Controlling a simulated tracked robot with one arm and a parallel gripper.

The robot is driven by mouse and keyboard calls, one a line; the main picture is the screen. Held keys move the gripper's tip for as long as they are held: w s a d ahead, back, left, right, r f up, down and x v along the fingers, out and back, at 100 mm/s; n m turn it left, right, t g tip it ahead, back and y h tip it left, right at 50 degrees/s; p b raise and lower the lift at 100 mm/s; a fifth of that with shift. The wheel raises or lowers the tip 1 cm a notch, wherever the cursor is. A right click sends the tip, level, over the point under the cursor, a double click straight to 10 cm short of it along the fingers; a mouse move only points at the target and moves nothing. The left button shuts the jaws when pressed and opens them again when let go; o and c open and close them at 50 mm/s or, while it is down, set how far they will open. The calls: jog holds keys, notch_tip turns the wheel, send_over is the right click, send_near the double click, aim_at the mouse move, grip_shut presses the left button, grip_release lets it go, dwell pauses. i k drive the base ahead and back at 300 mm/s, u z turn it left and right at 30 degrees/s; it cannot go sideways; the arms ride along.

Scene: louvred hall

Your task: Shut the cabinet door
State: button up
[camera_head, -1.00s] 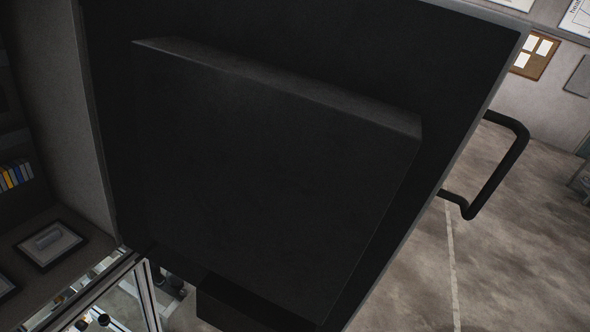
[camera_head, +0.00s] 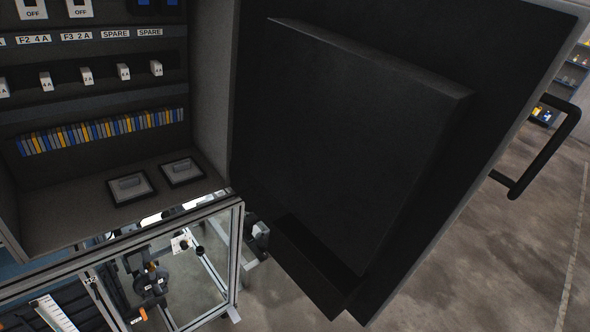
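The cabinet door (camera_head: 510,50) stands open at the right of the cabinet, its dark inner face towards me, with a raised dark box-like panel (camera_head: 360,130) on it. A black bar handle (camera_head: 545,150) sticks out beyond the door's far right edge, on its outer side. The cabinet (camera_head: 215,80) fills the upper left, and its inside is in plain view. My gripper is not in view, so its fingers and what they may hold cannot be seen.
Inside the cabinet are rows of labelled switches, a strip of coloured terminals (camera_head: 100,130) and two framed plates (camera_head: 182,172) on its floor. A glazed metal frame (camera_head: 238,250) with equipment stands below. Open floor (camera_head: 490,270) lies to the right.

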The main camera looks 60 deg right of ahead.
aim_at(363, 130)
jog(key=u, duration=1.9)
jog(key=k, duration=2.65)
jog(key=z, duration=1.75)
jog(key=i, duration=1)
jog(key=u, duration=0.1)
